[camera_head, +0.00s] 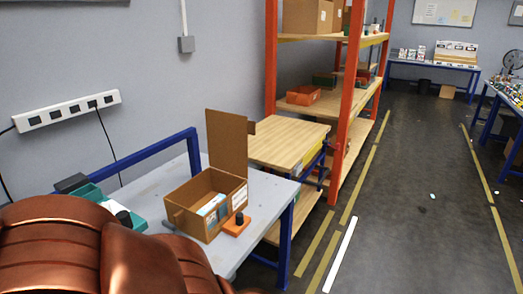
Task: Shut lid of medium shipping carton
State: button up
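The medium shipping carton (226,188) stands on a grey-topped workbench at the lower middle of the head view. It is brown cardboard with printed labels on its front wall and something pale and blue at its inner near side. Its lid (228,143) stands upright at the back, so the carton is open. A large copper-brown rounded form fills the lower left and covers part of the bench; it looks like my own arm. My gripper's fingers do not show.
An orange-and-black item (237,225) sits close by the carton's right front corner. A green item (92,197) lies left on the bench (259,219). An orange-framed shelf (352,85) with wooden boards stands behind. Open floor (400,210) lies to the right.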

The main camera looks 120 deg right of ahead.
aim_at(227, 133)
jog(key=z, duration=0.5)
jog(key=k, duration=0.25)
jog(key=z, duration=1.5)
jog(key=k, duration=1)
jog(key=z, duration=0.95)
jog(key=i, duration=0.5)
